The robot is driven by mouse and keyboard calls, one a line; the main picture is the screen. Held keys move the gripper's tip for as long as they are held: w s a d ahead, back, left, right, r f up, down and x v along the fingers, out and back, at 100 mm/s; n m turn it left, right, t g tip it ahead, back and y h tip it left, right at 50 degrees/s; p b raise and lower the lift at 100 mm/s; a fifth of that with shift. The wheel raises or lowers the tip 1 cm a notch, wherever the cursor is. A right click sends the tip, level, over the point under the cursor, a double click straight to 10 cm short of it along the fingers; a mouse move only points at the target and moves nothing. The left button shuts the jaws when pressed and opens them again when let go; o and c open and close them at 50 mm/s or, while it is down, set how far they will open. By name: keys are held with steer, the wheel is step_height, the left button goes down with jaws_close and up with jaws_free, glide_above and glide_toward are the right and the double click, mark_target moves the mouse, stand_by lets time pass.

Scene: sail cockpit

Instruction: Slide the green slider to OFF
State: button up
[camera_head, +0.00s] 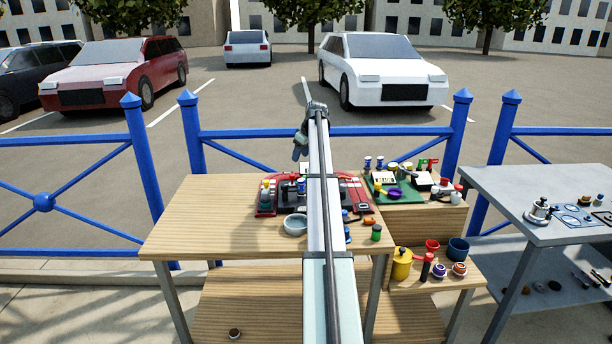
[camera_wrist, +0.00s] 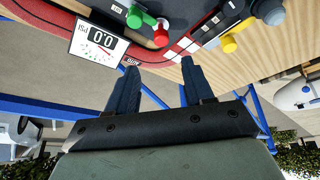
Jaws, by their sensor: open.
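I cannot tell for sure which part is the green slider. In the head view my gripper (camera_head: 300,146) hangs above the board's far side. No OFF mark is readable.
A white gauge reading 0.0 (camera_wrist: 98,42) stands left of the knobs. A wooden table (camera_head: 215,220) bears the board and a round grey dish (camera_head: 295,225). A green board (camera_head: 407,193) lies to the right, near a grey table (camera_head: 520,240). A blue railing (camera_head: 230,132) runs behind.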

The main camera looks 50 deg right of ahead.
steer(key=s+d+r, duration=0.1)
steer(key=s+d, duration=0.3)
steer(key=shift+m, duration=0.3)
steer(key=x, duration=1.3)
steer(key=shift+s+a+f, duration=0.1)
steer(key=shift+a+f, duration=0.05)
steer(key=shift+a, duration=0.05)
jaws_close()
